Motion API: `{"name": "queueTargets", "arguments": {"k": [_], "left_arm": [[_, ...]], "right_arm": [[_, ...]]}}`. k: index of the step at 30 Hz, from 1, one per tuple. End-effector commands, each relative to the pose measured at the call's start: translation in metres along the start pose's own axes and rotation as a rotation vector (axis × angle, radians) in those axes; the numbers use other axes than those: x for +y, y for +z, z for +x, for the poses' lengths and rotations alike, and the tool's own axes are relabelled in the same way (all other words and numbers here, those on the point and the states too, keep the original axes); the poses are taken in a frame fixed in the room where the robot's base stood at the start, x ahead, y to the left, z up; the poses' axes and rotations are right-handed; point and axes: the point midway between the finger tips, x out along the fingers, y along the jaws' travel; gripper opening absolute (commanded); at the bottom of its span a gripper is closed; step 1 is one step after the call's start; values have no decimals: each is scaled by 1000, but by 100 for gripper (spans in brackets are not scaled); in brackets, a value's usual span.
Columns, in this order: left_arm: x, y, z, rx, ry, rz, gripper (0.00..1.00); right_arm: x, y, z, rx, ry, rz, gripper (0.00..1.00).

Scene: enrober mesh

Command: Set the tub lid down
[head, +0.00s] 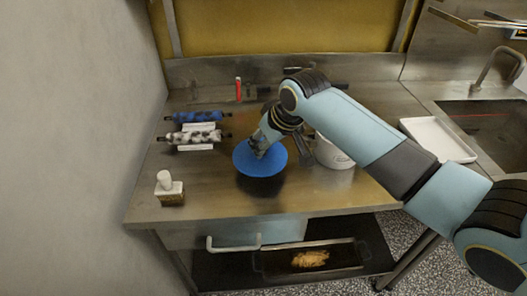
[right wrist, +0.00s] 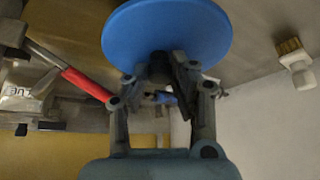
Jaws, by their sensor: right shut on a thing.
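The tub lid (head: 260,160) is a round blue disc near the middle of the steel counter in the head view. It also fills the top middle of the right wrist view (right wrist: 168,28). My right gripper (head: 259,147) is shut on the lid from above; its fingers (right wrist: 175,72) meet at a grip point on the lid. A dark shadow lies below the lid, so it appears to be held above the counter. The white tub (head: 335,154) stands to the right of the lid, partly hidden by my right arm. My left gripper is not in view.
Two rollers, one blue (head: 197,117) and one mottled (head: 194,137), lie at the left. A brush (head: 169,190) stands front left. A red-handled tool (head: 238,90) is at the back. A white tray (head: 438,138) lies by the sink. Counter in front of the lid is clear.

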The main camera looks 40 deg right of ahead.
Motion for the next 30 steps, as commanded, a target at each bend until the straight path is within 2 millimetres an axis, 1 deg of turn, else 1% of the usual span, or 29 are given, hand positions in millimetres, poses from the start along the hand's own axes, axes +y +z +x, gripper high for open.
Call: {"name": "queueTargets", "arguments": {"k": [2, 6, 9, 20, 21, 25, 30], "left_arm": [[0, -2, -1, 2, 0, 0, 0], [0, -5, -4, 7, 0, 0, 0], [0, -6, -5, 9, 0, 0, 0], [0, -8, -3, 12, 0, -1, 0], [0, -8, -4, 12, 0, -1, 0], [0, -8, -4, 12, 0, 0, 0], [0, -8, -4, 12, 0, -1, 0]], "right_arm": [[0, 0, 4, -2, -1, 1, 0], [-1, 10, 22, -4, -1, 2, 0], [0, 15, 30, -1, 0, 1, 0], [0, 18, 34, 0, 0, 0, 0], [0, 17, 34, 0, 0, 0, 28], [0, 17, 34, 0, 0, 0, 46], [0, 17, 34, 0, 0, 1, 46]]}}
